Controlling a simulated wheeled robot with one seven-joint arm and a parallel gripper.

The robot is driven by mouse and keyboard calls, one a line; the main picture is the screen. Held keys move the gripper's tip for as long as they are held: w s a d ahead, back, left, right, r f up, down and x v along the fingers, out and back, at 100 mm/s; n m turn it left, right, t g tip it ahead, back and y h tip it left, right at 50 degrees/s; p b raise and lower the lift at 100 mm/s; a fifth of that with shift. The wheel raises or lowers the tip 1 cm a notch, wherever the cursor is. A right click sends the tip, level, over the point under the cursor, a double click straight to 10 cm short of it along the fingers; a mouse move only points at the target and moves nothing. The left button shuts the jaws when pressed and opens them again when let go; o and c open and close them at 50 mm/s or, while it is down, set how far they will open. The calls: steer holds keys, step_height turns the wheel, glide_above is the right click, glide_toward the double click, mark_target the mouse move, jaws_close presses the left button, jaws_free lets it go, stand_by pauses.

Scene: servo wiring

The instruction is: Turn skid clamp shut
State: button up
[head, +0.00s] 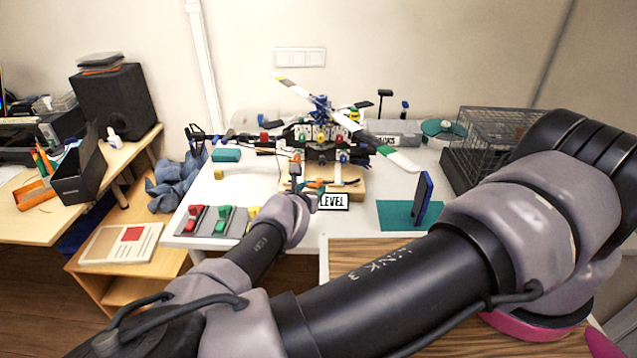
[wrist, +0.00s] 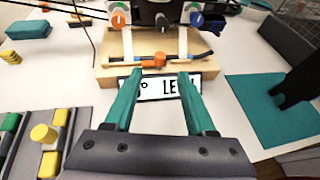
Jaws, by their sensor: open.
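The skid clamp appears to be the small orange piece (wrist: 153,60) on the dark skid rod (wrist: 180,58), at the front of the wooden block (wrist: 220,73). It sits crosswise on the rod in the wrist view; whether it is locked cannot be told. The model helicopter (head: 320,135) stands above the block in the head view. My gripper (wrist: 158,78) is open, with its two green fingers apart and nothing between them. Its fingertips are just in front of the block, over the white LEVEL sign (wrist: 165,88), and appear short of the clamp.
A teal mat (wrist: 262,110) with an upright blue panel (head: 423,193) lies to the right. Grey trays with red, green and yellow pieces (head: 224,220) are at the front left. A wire cage (head: 490,140) stands at the back right. White table between is mostly clear.

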mark_target(318, 182)
steer(key=x, duration=0.8)
steer(key=shift+c, duration=0.3)
jaws_close()
